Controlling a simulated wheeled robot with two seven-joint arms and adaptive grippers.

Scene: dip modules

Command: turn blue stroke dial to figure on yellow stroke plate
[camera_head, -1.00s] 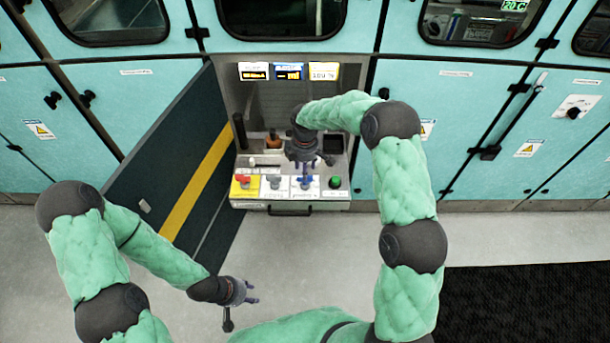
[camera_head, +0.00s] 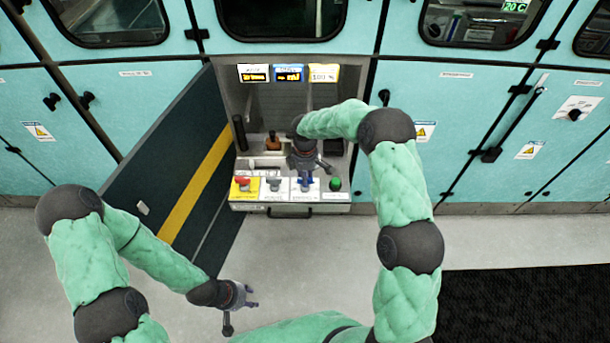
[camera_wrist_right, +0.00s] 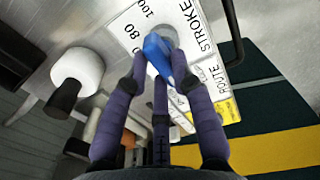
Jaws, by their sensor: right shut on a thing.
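The blue stroke dial (camera_wrist_right: 157,50) sits on a white plate marked STROKE with the figures 80 and 100 in the right wrist view. My right gripper (camera_wrist_right: 163,72) has its fingers closed around the dial. In the head view the dial (camera_head: 305,184) shows just below my right gripper (camera_head: 306,176). The yellow stroke plate (camera_head: 323,73) is at the top right of the panel recess and reads 100 %. My left gripper (camera_head: 252,297) is empty over the floor, fingers apart.
A red knob on yellow (camera_head: 242,182), a grey dial (camera_head: 275,183) and a green button (camera_head: 335,184) share the front row. White (camera_head: 253,73) and blue (camera_head: 289,73) display plates are above. An open dark door (camera_head: 165,170) stands at the left.

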